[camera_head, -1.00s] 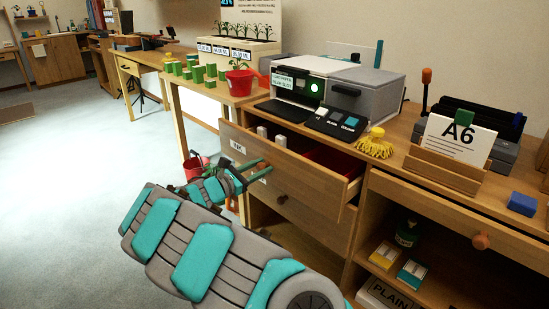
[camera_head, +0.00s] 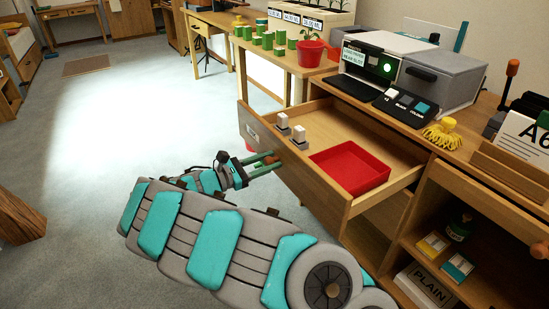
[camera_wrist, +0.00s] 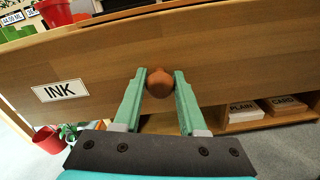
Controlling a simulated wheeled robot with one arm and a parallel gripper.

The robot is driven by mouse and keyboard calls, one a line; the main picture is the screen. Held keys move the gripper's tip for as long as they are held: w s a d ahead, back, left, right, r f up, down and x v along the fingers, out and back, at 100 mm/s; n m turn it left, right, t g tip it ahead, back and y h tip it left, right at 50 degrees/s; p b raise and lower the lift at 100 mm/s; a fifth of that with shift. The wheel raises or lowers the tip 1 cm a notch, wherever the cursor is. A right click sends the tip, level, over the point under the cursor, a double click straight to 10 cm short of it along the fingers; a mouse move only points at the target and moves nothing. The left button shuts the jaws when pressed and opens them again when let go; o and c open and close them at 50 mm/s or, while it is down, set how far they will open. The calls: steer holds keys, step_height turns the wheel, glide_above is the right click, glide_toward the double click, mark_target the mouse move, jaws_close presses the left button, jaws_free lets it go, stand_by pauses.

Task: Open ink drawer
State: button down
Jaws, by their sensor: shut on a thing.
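The ink drawer (camera_head: 308,179) stands pulled well out of the wooden cabinet in the head view. Its front carries a white INK label (camera_wrist: 60,89) in the wrist view. My gripper (camera_wrist: 160,78) is shut on the round brown wooden knob (camera_wrist: 160,84) of the drawer front, one green finger on each side. In the head view my gripper (camera_head: 266,164) reaches the drawer front from the left, and the knob is partly hidden by the fingers.
A printer (camera_head: 410,73) and a yellow tassel (camera_head: 441,133) sit on the cabinet top. A red pot (camera_head: 311,51) stands on the table behind. Open shelves at right hold small boxes (camera_head: 432,244). The carpet (camera_head: 80,140) at left is clear.

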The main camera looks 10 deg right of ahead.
steer(key=shift+a, duration=0.15)
steer(key=shift+c, duration=2.3)
jaws_free()
steer(key=shift+s, duration=0.1)
steer(key=v, duration=0.7)
steer(key=shift+a+b, duration=0.35)
steer(key=shift+s, duration=0.1)
